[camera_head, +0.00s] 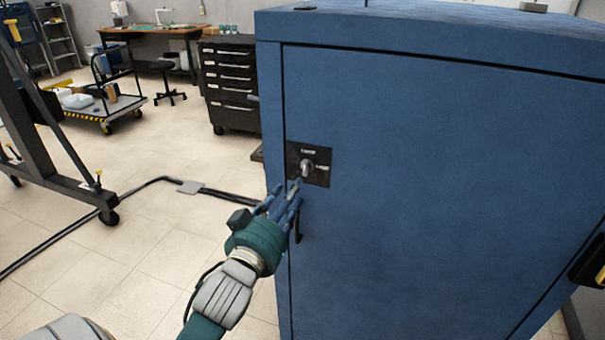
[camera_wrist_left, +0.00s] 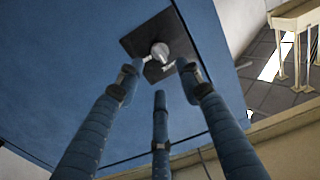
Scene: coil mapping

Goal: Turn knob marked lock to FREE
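The knob (camera_head: 306,167) is a small light-grey handle on a black square plate (camera_head: 322,178), on the left part of the blue cabinet's front (camera_head: 430,190). The plate has small white lettering that is too small to read. My left gripper (camera_head: 294,190) is just below and left of the knob, with its blue fingers reaching up toward it. In the left wrist view the knob (camera_wrist_left: 160,51) shows ahead, beyond the spread fingers of the left gripper (camera_wrist_left: 158,85). The fingers are apart and hold nothing. My right gripper is in neither view.
A dark handle (camera_head: 298,226) is on the cabinet below the plate, partly behind my fingers. A black drawer chest (camera_head: 231,85), a loaded cart (camera_head: 105,95) and a workbench (camera_head: 150,30) stand behind at left. A cable (camera_head: 135,190) crosses the floor.

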